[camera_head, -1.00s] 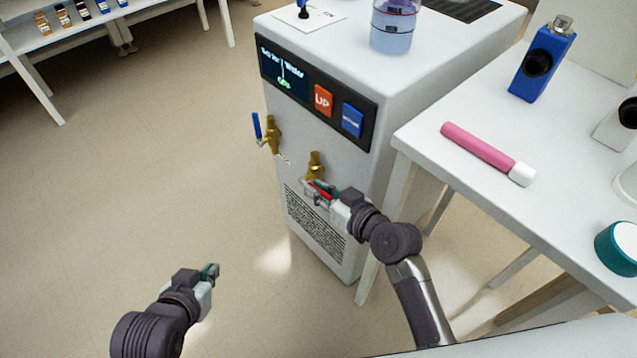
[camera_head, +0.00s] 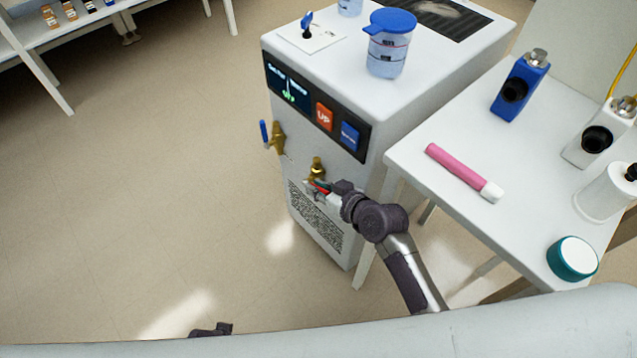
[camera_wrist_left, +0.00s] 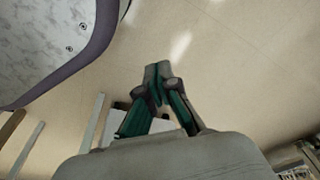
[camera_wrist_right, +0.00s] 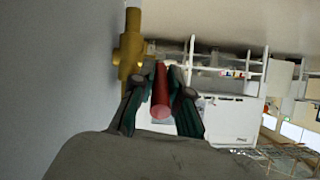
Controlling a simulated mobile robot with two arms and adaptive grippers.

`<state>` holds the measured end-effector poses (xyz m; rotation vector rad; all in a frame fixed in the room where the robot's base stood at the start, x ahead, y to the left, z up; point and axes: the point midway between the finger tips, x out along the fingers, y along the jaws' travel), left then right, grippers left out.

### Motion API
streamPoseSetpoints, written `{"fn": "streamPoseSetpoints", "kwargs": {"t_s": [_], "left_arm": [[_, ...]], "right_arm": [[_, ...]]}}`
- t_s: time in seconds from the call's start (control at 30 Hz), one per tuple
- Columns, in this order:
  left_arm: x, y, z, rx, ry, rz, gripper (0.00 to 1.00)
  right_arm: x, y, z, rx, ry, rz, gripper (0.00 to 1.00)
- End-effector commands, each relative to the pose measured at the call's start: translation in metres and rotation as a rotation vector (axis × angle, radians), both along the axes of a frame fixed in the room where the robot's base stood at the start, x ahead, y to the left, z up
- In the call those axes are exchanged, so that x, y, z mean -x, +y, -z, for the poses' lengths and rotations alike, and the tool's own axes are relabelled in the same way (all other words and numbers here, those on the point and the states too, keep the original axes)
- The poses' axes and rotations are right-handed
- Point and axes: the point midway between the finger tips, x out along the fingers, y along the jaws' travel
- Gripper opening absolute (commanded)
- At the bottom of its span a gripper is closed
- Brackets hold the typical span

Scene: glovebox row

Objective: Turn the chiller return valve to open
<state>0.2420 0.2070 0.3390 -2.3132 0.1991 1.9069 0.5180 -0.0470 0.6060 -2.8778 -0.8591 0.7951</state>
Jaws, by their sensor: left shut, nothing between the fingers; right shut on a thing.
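The white chiller (camera_head: 420,105) stands in the middle of the head view with two brass valves on its front. The right-hand brass valve (camera_head: 317,167) has a red handle (camera_head: 319,187); both valve (camera_wrist_right: 130,52) and handle (camera_wrist_right: 161,95) show in the right wrist view. My right gripper (camera_wrist_right: 160,80) is shut on the red handle, beside the brass body. The handle sticks out from the valve toward the gripper. The other brass valve (camera_head: 277,138) has a blue lever (camera_head: 264,133) standing upright. My left gripper (camera_wrist_left: 157,85) is shut and empty above the floor.
A white table (camera_head: 440,205) stands close to the chiller's right, holding a pink tube (camera_head: 460,170), a blue device (camera_head: 519,88) and a teal-rimmed round item (camera_head: 573,258). A blue-lidded jar (camera_head: 388,48) stands on the chiller. The floor to the left is clear.

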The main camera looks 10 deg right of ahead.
Motion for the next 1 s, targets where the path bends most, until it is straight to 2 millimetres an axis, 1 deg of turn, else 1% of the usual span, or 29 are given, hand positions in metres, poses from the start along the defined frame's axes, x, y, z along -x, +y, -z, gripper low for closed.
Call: {"fn": "streamPoseSetpoints", "kwargs": {"t_s": [0.03, 0.2, 0.53, 0.63, 0.67, 0.77, 0.83, 0.87, 0.9, 0.93, 1.0], "left_arm": [[0.005, 0.000, 0.004, -0.001, 0.007, 0.001, 0.00], [0.012, 0.001, 0.015, -0.001, 0.010, 0.003, 0.00], [0.012, 0.001, 0.016, -0.001, 0.009, 0.004, 0.00], [0.005, 0.002, 0.015, -0.011, -0.018, 0.042, 0.00], [-0.001, 0.002, 0.013, -0.019, -0.040, 0.072, 0.00], [-0.032, 0.001, 0.006, -0.074, -0.159, 0.244, 0.00], [-0.063, -0.002, -0.006, -0.144, -0.287, 0.433, 0.00], [-0.078, -0.005, -0.013, -0.184, -0.350, 0.528, 0.00], [-0.098, -0.010, -0.023, -0.247, -0.437, 0.661, 0.00], [-0.113, -0.015, -0.032, -0.299, -0.507, 0.765, 0.00], [-0.143, -0.030, -0.056, -0.438, -0.668, 1.003, 0.00]], "right_arm": [[-0.001, 0.001, -0.004, 0.002, 0.001, -0.001, 0.00], [-0.001, 0.001, -0.002, 0.007, 0.008, 0.000, 0.00], [-0.001, 0.000, -0.002, 0.007, 0.008, 0.000, 0.00], [-0.001, 0.000, -0.002, 0.007, 0.008, 0.000, 0.00], [-0.001, 0.000, -0.002, 0.007, 0.008, 0.000, 0.00], [-0.001, 0.000, -0.002, 0.007, 0.008, 0.000, 0.00], [-0.001, 0.000, -0.002, 0.007, 0.008, 0.000, 0.00], [-0.001, 0.000, -0.002, 0.007, 0.008, 0.000, 0.00], [-0.001, 0.000, -0.002, 0.007, 0.008, 0.000, 0.00], [-0.001, 0.000, -0.002, 0.007, 0.008, 0.000, 0.00], [-0.001, 0.000, -0.002, 0.007, 0.008, 0.000, 0.00]]}}
